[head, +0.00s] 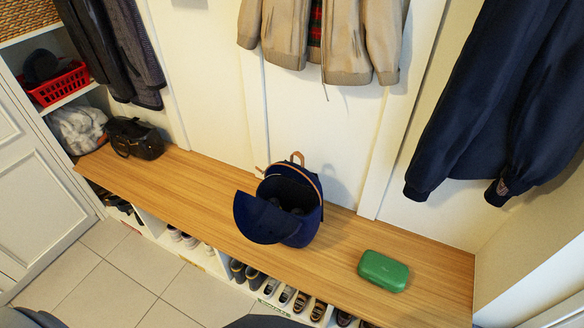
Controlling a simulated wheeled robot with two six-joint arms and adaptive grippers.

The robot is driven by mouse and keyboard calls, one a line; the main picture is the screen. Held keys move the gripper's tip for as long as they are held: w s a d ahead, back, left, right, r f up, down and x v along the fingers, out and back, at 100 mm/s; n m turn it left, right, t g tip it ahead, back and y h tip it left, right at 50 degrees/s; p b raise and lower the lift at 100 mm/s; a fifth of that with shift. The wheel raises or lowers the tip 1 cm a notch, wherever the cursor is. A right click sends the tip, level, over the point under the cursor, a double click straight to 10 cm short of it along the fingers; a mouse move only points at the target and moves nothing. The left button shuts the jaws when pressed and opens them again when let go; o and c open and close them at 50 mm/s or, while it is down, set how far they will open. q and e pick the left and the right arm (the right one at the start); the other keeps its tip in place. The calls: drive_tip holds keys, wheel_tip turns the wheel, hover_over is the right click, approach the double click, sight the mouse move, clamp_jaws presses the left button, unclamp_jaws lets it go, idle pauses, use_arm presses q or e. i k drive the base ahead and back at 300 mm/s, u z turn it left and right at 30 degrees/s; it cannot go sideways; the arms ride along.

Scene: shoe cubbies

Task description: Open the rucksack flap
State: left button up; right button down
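A dark blue rucksack (312,226) with a tan handle and tan edging stands upright on the wooden bench top, near its middle. Its rounded flap (260,221) is swung away from the top and sticks out to the front left. The dark inside of the rucksack shows behind the flap, with some dark shapes in it that I cannot make out. Neither of my grippers is in view, and nothing touches the rucksack or its flap.
A green case (383,270) lies on the wooden bench (190,183) to the right. A black bag (135,138) sits at the bench's left end. Jackets hang above, with the navy one (500,100) low at the right. Shoes fill the cubbies below. The bench between black bag and rucksack is clear.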

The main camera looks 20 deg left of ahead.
sight(258, 221)
drive_tip(key=z, duration=3.5)
drive_tip(key=k, duration=1.75)
drive_tip(key=u, duration=2.15)
